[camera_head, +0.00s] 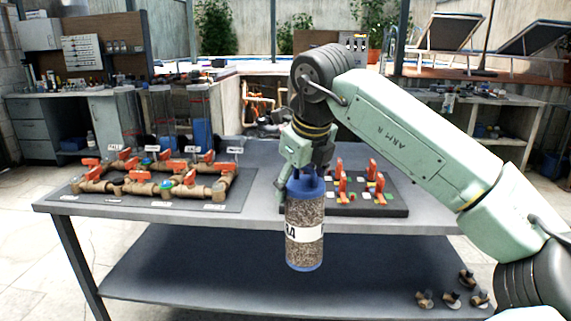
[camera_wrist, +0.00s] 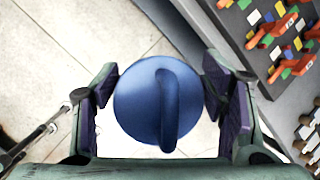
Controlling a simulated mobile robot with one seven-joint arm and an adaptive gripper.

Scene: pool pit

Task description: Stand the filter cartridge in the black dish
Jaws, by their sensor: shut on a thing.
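The filter cartridge (camera_head: 304,245) is a speckled brown cylinder with blue end caps and a white label band. It hangs upright in front of the table's front edge in the head view. My gripper (camera_head: 303,172) is shut on its blue top. In the wrist view the round blue cap with its raised handle (camera_wrist: 157,105) sits between the purple-padded fingers of my gripper (camera_wrist: 160,103). Pale floor tiles show beyond it. I cannot make out the black dish in either view.
The grey table (camera_head: 255,200) carries a brass pipe manifold with red handles (camera_head: 150,180) on the left and a dark board with red levers (camera_head: 370,195) on the right. Several small fittings (camera_head: 452,298) lie on the lower shelf (camera_head: 200,262) at right.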

